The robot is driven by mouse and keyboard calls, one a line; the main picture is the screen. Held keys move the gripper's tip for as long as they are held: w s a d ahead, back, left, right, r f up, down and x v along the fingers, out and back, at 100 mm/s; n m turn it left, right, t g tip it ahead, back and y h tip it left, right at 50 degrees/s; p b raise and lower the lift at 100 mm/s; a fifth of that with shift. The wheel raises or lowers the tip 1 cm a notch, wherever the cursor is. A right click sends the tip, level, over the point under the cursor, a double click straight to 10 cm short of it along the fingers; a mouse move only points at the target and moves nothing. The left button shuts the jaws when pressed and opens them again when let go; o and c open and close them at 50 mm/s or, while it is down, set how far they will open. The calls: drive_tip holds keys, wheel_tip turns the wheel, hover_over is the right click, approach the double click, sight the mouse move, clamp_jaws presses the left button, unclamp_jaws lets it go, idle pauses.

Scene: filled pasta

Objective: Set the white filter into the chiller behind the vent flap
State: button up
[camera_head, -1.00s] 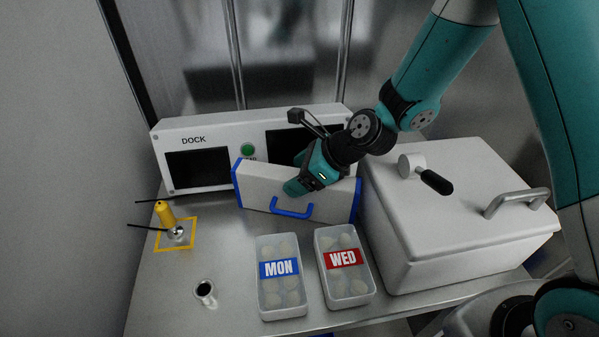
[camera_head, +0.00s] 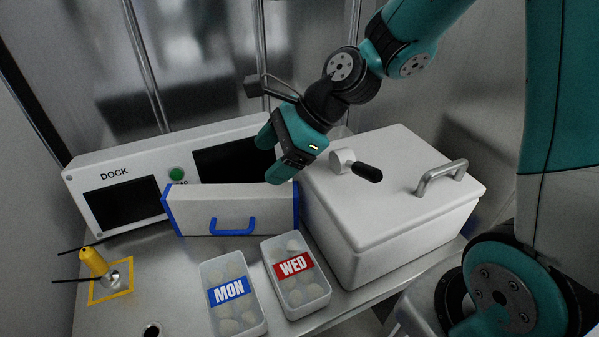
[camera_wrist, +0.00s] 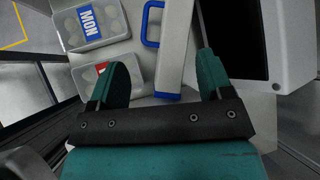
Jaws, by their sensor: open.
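A white slab with blue end edges and a blue handle (camera_head: 232,212), which looks like the white filter, stands in front of the DOCK unit. It also shows in the wrist view (camera_wrist: 172,60). My gripper (camera_head: 272,154) is open and empty, above the slab's right end and apart from it; its spread fingers also show in the wrist view (camera_wrist: 165,74). A white lidded chest (camera_head: 385,235), possibly the chiller, stands to the right, with a bar handle and a black-gripped lever on top. I cannot make out a vent flap.
The DOCK unit (camera_head: 150,170) has two dark panels and a green button. Clear boxes labelled MON (camera_head: 230,290) and WED (camera_head: 294,265) stand in front of the slab. A yellow-topped item (camera_head: 93,262) is at left within a yellow square. Bare counter lies between it and MON.

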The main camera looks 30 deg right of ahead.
drive_tip(key=s+r+n+g+h, duration=0.1)
drive_tip(key=s+r+n, duration=0.2)
drive_tip(key=s+n, duration=0.5)
drive_tip(key=s+a+r+n+g+h, duration=0.1)
drive_tip(key=s+n, duration=0.7)
drive_tip(key=n, duration=0.8)
wheel_tip(320, 180, up, 3)
drive_tip(key=shift+s+f+n+g+h, duration=0.15)
drive_tip(key=shift+s+n+g+h, duration=0.25)
drive_tip(key=shift+h, duration=0.3)
drive_tip(key=shift+s+n, duration=0.3)
drive_tip(key=shift+n, duration=0.4)
drive_tip(key=c, duration=0.6)
drive_tip(key=shift+o, duration=0.2)
